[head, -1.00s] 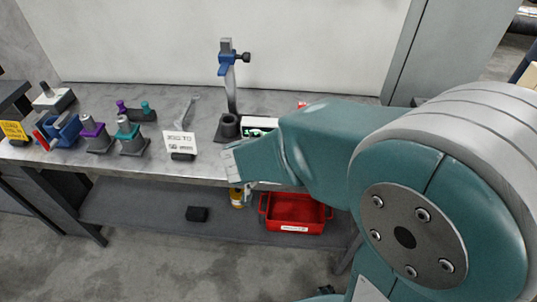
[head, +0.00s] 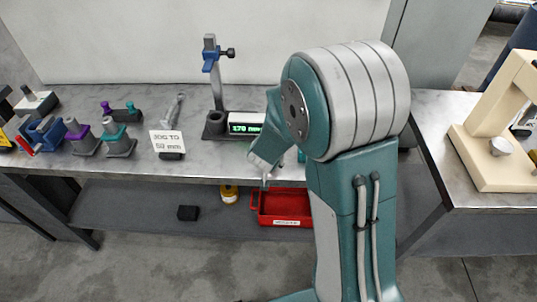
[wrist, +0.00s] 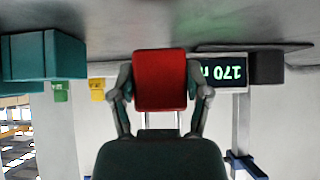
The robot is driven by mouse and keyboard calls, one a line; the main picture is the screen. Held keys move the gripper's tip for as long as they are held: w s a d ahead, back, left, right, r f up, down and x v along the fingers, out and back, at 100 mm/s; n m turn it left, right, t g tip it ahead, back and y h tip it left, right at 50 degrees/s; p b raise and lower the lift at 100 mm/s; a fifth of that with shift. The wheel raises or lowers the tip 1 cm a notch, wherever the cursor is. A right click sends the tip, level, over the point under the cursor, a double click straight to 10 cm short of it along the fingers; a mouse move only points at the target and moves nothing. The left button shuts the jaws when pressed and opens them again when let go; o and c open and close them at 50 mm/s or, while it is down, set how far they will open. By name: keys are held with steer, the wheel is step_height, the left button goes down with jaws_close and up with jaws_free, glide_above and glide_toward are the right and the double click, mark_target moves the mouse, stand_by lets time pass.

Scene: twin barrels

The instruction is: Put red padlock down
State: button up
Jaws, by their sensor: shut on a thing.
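The red padlock (wrist: 160,80) shows in the wrist view as a red block with a pale shackle towards my gripper. My gripper (wrist: 160,92) is shut on it, one finger on each side. The wrist picture appears upside down, with the bench surface along the top. The padlock seems close to that surface, but I cannot tell whether it touches. In the head view my wrist is over the bench's front edge, and I cannot make out the padlock.
A lit display (head: 245,124) reading 170 stands beside a post (head: 216,80) with a blue clamp. A sign (head: 166,142) and several coloured fixtures stand to the left. A red bin (head: 284,207) sits on the lower shelf. A teal block (wrist: 45,55) shows in the wrist view.

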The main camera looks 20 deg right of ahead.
steer(key=shift+a+f, duration=0.1)
steer(key=shift+f, duration=1.05)
steer(key=o, duration=1.3)
steer(key=shift+f, duration=0.1)
steer(key=shift+c, duration=0.2)
